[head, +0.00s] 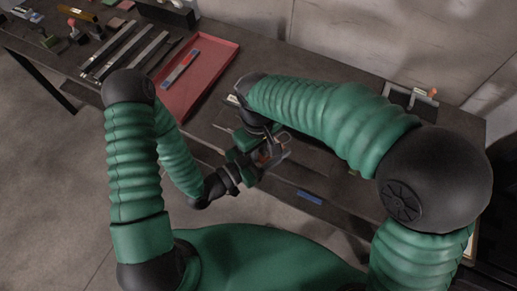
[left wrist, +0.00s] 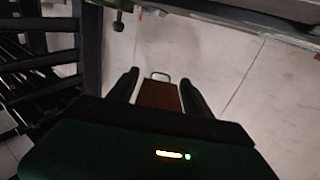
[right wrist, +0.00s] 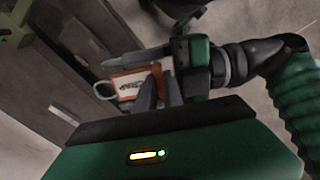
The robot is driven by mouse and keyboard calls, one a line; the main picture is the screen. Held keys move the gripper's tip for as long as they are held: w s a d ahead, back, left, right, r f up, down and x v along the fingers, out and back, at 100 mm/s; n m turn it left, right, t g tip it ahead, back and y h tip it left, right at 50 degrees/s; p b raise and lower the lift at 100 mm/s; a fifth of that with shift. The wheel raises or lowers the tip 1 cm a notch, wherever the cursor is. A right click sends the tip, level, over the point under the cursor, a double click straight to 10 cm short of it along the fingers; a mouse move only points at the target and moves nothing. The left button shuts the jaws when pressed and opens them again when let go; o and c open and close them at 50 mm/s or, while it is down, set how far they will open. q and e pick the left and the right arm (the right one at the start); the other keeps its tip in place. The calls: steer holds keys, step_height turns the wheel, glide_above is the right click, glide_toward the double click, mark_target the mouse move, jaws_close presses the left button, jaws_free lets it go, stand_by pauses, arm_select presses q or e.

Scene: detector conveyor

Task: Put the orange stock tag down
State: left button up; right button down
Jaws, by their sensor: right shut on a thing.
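The orange stock tag shows in the right wrist view (right wrist: 126,84) as a white card with an orange border and a pale ring at its left end. My right gripper (right wrist: 158,88) is shut on it. My left gripper (left wrist: 158,85) has its fingers apart on either side of the tag, whose brown-orange face (left wrist: 158,96) and ring show in the left wrist view; I cannot tell whether they touch it. In the head view the left gripper (head: 272,152) and right gripper (head: 262,146) meet above the bench's front edge, and the tag is mostly hidden between them.
A blue label (head: 309,198) is at the front edge. A small device (head: 410,98) stands far right.

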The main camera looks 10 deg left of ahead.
arm_select(q)
steer(key=shift+o, duration=1.1)
